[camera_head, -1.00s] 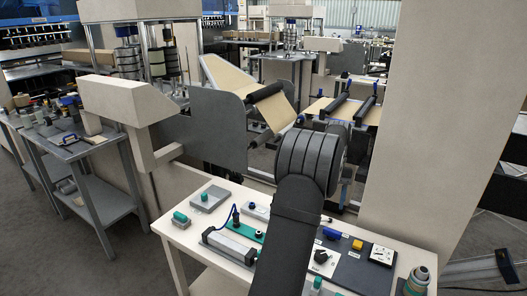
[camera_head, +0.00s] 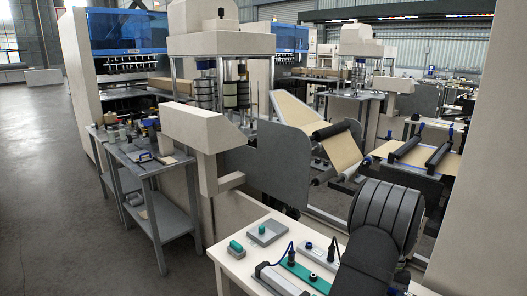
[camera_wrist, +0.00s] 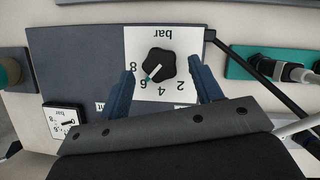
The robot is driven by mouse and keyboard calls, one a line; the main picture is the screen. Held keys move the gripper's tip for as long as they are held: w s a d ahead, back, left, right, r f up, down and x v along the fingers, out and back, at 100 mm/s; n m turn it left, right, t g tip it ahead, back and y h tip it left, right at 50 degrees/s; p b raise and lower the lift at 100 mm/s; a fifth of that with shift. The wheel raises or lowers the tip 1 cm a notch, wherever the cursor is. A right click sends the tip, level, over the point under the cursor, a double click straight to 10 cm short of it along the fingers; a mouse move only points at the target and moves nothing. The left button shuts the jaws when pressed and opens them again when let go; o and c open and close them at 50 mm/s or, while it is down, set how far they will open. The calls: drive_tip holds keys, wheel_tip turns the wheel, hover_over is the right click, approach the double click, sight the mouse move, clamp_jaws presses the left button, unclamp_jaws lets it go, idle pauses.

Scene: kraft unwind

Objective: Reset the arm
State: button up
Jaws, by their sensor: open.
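My gripper (camera_wrist: 162,73) is open in the wrist view, with one blue finger on each side of a black knob (camera_wrist: 159,65). The knob sits on a white dial plate (camera_wrist: 140,38) marked "bar" with numbers, seen upside down. Gaps show between the knob and both fingers, and nothing is held. The height of the fingers above the plate is unclear. In the head view my dark arm fills the lower right, and my gripper is not visible there.
A smaller gauge (camera_wrist: 62,119) and a teal part with a connector (camera_wrist: 265,65) flank the dial. A grey cart (camera_head: 150,180) stands left; floor is open beyond it.

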drive_tip(key=shift+x, duration=0.95)
drive_tip(key=shift+r, duration=0.15)
drive_tip(key=v, duration=1.7)
drive_tip(key=x, duration=1.7)
drive_tip(key=shift+n, duration=0.3)
drive_tip(key=n+h, duration=0.1)
drive_tip(key=n, duration=0.1)
drive_tip(key=n+h, duration=0.1)
drive_tip(key=n, duration=0.3)
drive_tip(key=shift+a+n+g+h, duration=0.25)
drive_tip(key=shift+n+g+h, duration=0.05)
drive_tip(key=shift+n+h, duration=0.1)
drive_tip(key=n, duration=0.2)
drive_tip(key=n+h, duration=0.1)
drive_tip(key=n, duration=0.1)
drive_tip(key=shift+a+n+h, duration=0.1)
drive_tip(key=shift+n+h, duration=0.2)
drive_tip(key=n+t+h, duration=0.1)
drive_tip(key=n, duration=0.2)
drive_tip(key=shift+n+t, duration=0.3)
drive_tip(key=shift+n, duration=0.1)
